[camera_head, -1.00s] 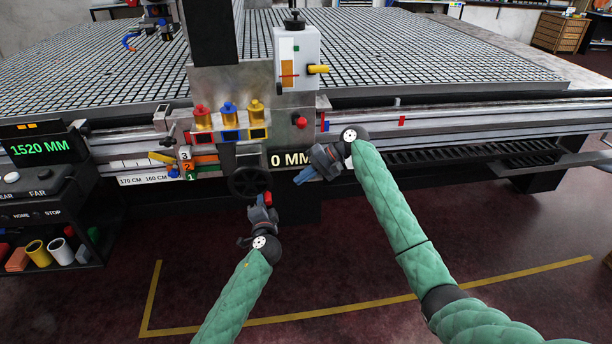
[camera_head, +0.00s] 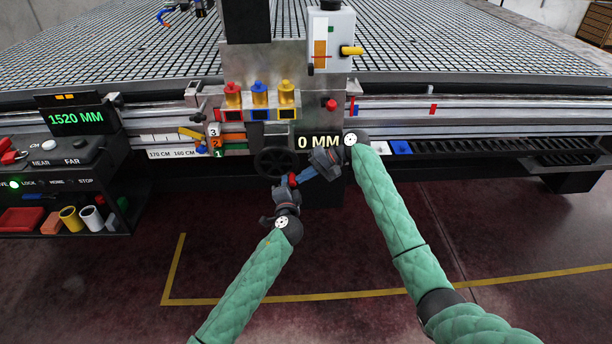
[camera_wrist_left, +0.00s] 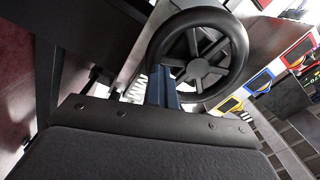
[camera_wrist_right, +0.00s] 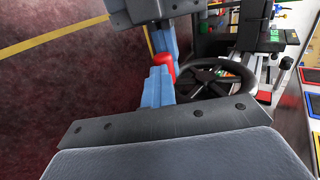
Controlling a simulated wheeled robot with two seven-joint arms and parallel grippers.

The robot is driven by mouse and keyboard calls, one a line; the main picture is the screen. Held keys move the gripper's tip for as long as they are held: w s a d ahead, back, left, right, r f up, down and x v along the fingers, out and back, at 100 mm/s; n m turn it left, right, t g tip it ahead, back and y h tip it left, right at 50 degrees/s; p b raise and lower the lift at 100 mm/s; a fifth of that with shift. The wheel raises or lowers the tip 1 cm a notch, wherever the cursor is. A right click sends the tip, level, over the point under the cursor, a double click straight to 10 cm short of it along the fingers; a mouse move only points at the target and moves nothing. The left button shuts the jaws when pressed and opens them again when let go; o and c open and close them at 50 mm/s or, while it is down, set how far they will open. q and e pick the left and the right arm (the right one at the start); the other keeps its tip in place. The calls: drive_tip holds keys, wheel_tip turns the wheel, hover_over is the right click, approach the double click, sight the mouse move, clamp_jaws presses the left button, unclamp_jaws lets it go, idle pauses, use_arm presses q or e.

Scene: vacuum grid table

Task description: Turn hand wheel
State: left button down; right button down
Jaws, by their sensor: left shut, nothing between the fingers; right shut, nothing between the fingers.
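The black spoked hand wheel (camera_head: 270,162) is on the front of the machine, below the coloured knobs. It also shows in the left wrist view (camera_wrist_left: 196,60) and in the right wrist view (camera_wrist_right: 217,76). A red knob (camera_head: 292,180) shows at its lower right, and in the right wrist view (camera_wrist_right: 164,64) it is close to both grippers' blue fingers. My left gripper (camera_head: 287,187) is shut and empty, just below the wheel. My right gripper (camera_head: 301,179) is shut and empty, its tips beside the red knob. Whether either touches the knob cannot be told.
A "0 MM" display (camera_head: 318,142) is right of the wheel. Red, blue and yellow knobs (camera_head: 259,95) stand above. A control console (camera_head: 62,160) with a green light and cups on a shelf is at left. The floor in front is clear, with yellow lines (camera_head: 240,300).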

use_arm(q)
drive_tip(key=shift+d+r, duration=0.25)
drive_tip(key=shift+d, duration=0.05)
use_arm(e)
drive_tip(key=shift+a+f, duration=0.1)
drive_tip(key=shift+a, duration=0.15)
